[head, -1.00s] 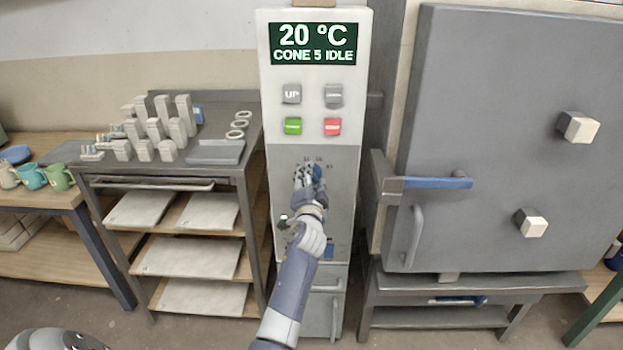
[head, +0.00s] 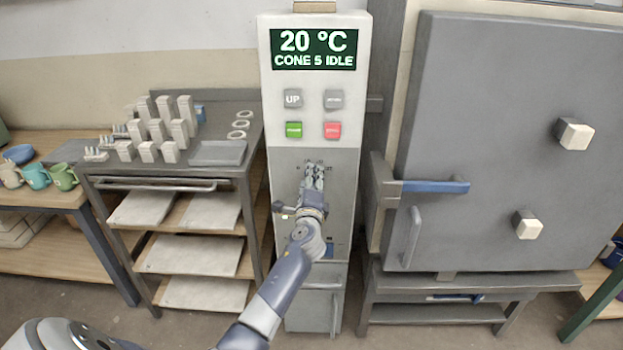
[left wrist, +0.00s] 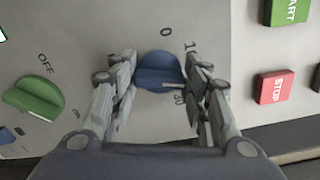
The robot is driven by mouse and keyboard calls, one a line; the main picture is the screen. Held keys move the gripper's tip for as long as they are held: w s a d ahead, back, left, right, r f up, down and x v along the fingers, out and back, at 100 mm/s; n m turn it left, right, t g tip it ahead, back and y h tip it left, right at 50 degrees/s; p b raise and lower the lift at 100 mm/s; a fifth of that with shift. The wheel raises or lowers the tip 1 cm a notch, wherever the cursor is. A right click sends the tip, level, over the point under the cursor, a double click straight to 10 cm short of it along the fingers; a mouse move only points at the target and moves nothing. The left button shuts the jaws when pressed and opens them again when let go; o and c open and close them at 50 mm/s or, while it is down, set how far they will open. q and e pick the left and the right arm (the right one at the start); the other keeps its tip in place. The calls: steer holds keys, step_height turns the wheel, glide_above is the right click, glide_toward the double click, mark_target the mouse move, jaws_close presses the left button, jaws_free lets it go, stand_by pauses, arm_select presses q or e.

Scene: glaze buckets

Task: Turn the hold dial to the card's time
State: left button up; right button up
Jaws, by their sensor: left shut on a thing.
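The blue hold dial (left wrist: 158,72) sits on the grey control panel, with printed numbers around it, including a 0 near its top. My left gripper (left wrist: 160,85) is shut on this dial, one finger on each side of it in the left wrist view. In the head view my left gripper (head: 314,172) reaches up to the panel and hides the dial. Exactly which number the dial points at cannot be told. My right gripper is not in view. I cannot make out a card with a time.
A green knob marked OFF (left wrist: 35,98) is left of the dial. The red STOP button (left wrist: 272,87) and green START button (left wrist: 288,8) are to the right. The grey kiln door (head: 490,150) stands right of the panel, and a loaded rack (head: 215,153) stands left.

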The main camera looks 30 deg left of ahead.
arm_select(q)
steer(key=shift+a+r+m, duration=0.15)
steer(key=shift+r+m, duration=0.1)
steer(key=shift+m, duration=0.35)
steer(key=o, duration=0.8)
steer(key=shift+o, duration=1.3)
steer(key=shift+f, duration=0.15)
steer(key=v, duration=1.2)
steer(key=shift+w, duration=0.1)
